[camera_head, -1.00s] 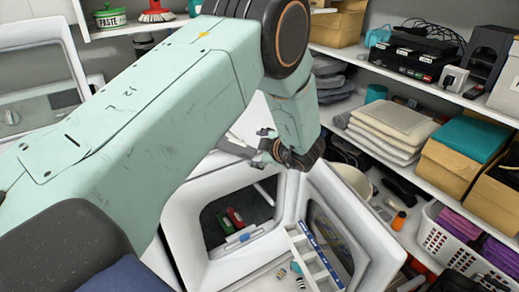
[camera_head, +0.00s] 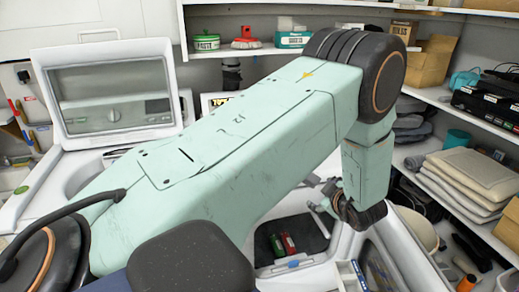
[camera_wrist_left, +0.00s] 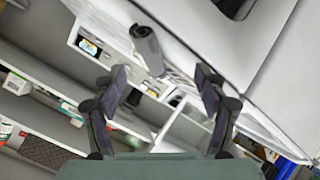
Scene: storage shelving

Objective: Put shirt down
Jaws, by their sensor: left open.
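My left gripper (camera_head: 326,197) hangs at the end of my arm above the white machine with a dark opening. In the left wrist view its two dark fingers (camera_wrist_left: 162,88) are spread apart with nothing held between them. No shirt can be made out for certain. Grey folded cloth (camera_head: 412,130) lies on the right shelf, and a stack of beige folded cloth (camera_head: 470,178) lies nearer on it; both are apart from the gripper. My arm hides part of the middle of the scene. My right gripper is not in view.
The white machine's dark opening (camera_head: 268,241) holds a red and a green item. A white unit with a window (camera_head: 110,92) stands at left. A grey cylindrical part (camera_wrist_left: 147,48) shows beyond the fingers. Boxes and electronics crowd the right shelves.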

